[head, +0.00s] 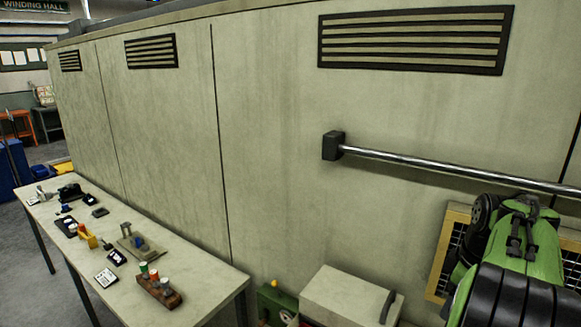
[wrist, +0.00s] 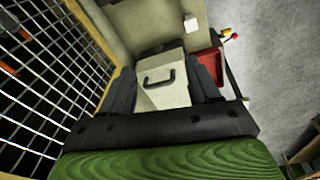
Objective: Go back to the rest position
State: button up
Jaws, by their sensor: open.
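My gripper (wrist: 165,78) shows in the wrist view as two dark fingers standing well apart. It is open, with nothing held between the fingers. Beyond the gap lies a pale box with a dark handle (wrist: 160,92); no contact with it shows. In the head view my green and black arm is folded at the right edge, in front of the cabinet wall. The fingertips cannot be made out there.
A metal rail (head: 440,164) runs along the cabinet wall behind my arm. A yellow-framed mesh panel (head: 439,262) is close beside the arm. The pale box (head: 340,292) stands below. A bench (head: 205,277) with small parts is at left. A red bin (wrist: 208,64) shows in the wrist view.

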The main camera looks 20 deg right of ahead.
jog(key=a+r+m+t, duration=0.2)
jog(key=a+t, duration=0.1)
jog(key=a, duration=2.5)
jog(key=shift+a+m, duration=0.2)
jog(key=shift+m, duration=0.1)
jog(key=shift+m+t+y, duration=0.4)
jog(key=shift+m+t, duration=0.1)
jog(key=shift+m, duration=0.2)
jog(key=s+a+f, duration=0.1)
jog(key=s, duration=0.1)
jog(key=s+a+f, duration=0.1)
jog(key=s+a, duration=0.1)
jog(key=s+a+f, duration=0.1)
jog(key=s, duration=0.1)
jog(key=shift+a+f, duration=0.15)
jog(key=shift+a, duration=0.25)
jog(key=shift+c, duration=0.7)
jog(key=shift+f, duration=0.15)
jog(key=shift+c, duration=0.7)
jog(key=shift+w, duration=0.1)
